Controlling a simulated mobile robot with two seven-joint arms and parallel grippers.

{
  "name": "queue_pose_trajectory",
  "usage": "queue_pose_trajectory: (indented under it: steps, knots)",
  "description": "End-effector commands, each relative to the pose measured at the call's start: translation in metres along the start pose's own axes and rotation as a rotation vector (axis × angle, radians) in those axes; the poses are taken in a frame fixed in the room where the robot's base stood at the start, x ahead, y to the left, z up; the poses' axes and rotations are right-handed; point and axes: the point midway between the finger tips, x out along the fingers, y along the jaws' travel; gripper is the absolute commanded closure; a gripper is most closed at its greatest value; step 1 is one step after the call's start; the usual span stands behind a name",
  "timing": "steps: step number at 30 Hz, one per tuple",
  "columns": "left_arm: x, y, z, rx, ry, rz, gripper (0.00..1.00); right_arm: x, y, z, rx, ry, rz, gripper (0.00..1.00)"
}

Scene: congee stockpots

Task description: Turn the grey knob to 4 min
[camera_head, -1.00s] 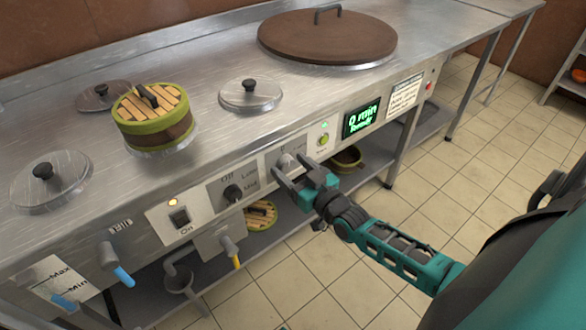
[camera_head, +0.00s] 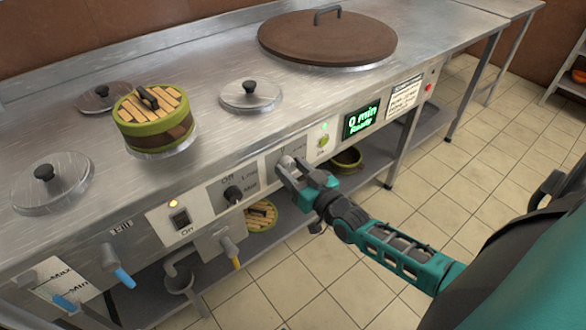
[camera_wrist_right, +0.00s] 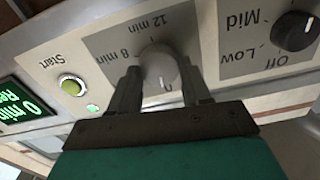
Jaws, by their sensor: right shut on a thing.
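The grey knob (camera_wrist_right: 160,70) sits on the front panel, on a plate with minute marks; "8 min" and "12 min" are readable around it in the right wrist view. My right gripper (camera_wrist_right: 162,92) is shut on the knob, one finger on each side; it also shows in the head view (camera_head: 291,168), where it mostly covers the knob. A white pointer mark on the knob shows between the fingers. The display (camera_head: 362,119) reads "0 min" with a second line that looks like "Ready". My left gripper is not in view.
A black knob (camera_head: 233,193) marked Off, Low and Mid is on the panel to the left. A green start button (camera_wrist_right: 72,86) is beside the display. Lidded pots and a steamer basket (camera_head: 153,122) stand on the steel counter (camera_head: 220,150).

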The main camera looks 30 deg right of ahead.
Motion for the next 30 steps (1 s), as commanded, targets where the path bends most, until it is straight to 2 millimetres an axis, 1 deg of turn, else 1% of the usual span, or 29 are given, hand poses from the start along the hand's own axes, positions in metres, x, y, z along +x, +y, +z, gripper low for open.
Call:
queue_pose_trajectory:
  steps: [6,21,30]
  knots:
    - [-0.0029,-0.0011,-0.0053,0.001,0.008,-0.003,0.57,-0.0003,0.0008,-0.0004,0.172,-0.002,0.0,0.83]
    - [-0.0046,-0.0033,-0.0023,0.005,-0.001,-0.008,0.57,-0.0002,0.0026,0.0017,0.634,-0.002,0.0,0.83]
    - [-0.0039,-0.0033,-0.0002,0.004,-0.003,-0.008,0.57,-0.0004,0.0035,0.0024,0.834,-0.001,0.0,0.83]
